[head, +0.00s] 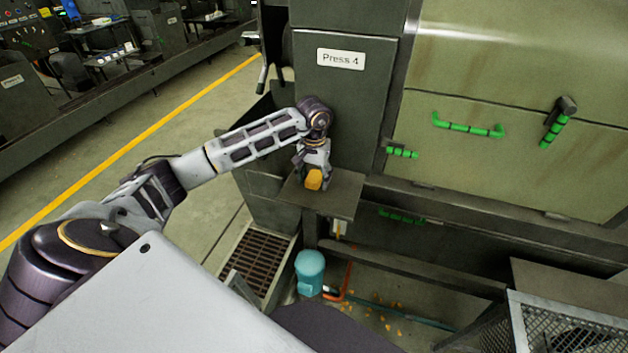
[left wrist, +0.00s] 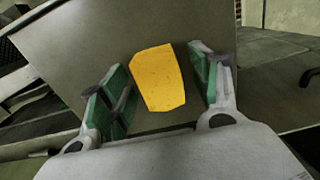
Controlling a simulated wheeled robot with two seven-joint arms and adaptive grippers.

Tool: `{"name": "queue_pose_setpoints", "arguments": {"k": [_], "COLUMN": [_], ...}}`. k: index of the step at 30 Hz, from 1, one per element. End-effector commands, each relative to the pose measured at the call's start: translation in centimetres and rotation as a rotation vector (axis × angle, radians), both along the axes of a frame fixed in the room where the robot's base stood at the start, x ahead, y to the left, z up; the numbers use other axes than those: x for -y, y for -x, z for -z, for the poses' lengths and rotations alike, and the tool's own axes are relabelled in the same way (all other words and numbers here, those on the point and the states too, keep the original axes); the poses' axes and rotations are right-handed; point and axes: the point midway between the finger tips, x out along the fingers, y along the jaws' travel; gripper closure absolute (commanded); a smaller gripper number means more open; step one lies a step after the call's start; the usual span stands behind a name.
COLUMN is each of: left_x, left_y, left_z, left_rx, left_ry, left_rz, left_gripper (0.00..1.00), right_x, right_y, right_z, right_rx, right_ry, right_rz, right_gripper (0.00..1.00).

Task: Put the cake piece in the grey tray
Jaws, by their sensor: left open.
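The cake piece (head: 314,179) is a small yellow-orange block on a dark metal shelf (head: 343,192) below the Press 4 sign. My left gripper (head: 314,182) is over it at the shelf. In the left wrist view the cake piece (left wrist: 159,78) lies between the two green-padded fingers of my left gripper (left wrist: 160,90). The fingers are open, with a gap on each side of the cake piece. I cannot make out a grey tray for certain in either view. My right gripper is not in view.
The Press 4 cabinet (head: 343,85) rises directly behind the shelf. Below stand a teal container (head: 309,270) and a floor grate (head: 258,262). A mesh-sided metal frame (head: 560,325) is at the lower right. Green handles (head: 467,127) are on the machine's panel at right.

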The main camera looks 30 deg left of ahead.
Motion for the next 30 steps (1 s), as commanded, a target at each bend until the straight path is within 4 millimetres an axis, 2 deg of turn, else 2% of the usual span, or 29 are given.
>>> {"name": "queue_pose_setpoints", "arguments": {"k": [7,18,20,30], "left_x": [0.01,0.00,0.00,-0.01], "left_y": [0.00,0.00,0.00,-0.03], "left_z": [-0.01,-0.02,-0.03,-0.35], "left_rx": [0.000,0.000,0.000,0.001], "left_ry": [0.000,0.000,0.000,0.000], "left_rz": [0.000,0.000,0.000,0.000], "left_gripper": [0.38,0.85,0.90,0.91], "right_x": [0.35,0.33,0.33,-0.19], "right_y": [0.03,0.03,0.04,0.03], "right_z": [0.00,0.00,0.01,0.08], "right_rx": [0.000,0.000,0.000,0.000], "right_ry": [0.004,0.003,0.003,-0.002], "right_rz": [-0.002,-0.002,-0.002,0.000], "right_gripper": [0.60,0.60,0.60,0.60]}}
